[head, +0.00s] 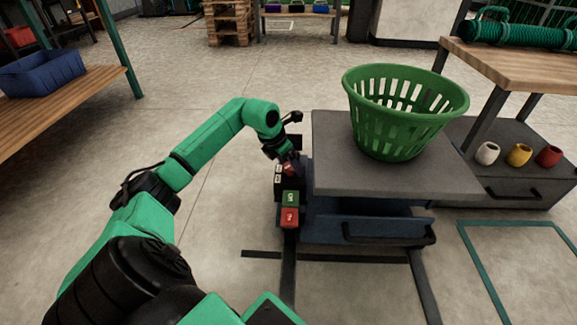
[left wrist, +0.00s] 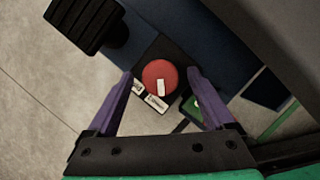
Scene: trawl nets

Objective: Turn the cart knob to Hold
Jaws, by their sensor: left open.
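The cart knob (left wrist: 152,72) is a round red disc with a white pointer mark, seen from above in the left wrist view. Its mark is toward the lower side, near a small white label (left wrist: 157,103); another label (left wrist: 137,86) is to the left. I cannot read either. The knob sits on a dark panel at the left side of the grey-topped cart (head: 335,180). My left gripper (head: 287,158) is open above the panel; its purple fingers stand on either side of the knob in the wrist view. I cannot tell whether they touch it. My right gripper is out of view.
A green basket (head: 405,145) stands on the cart. A wooden bench (head: 60,105) is at left. The floor between is clear.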

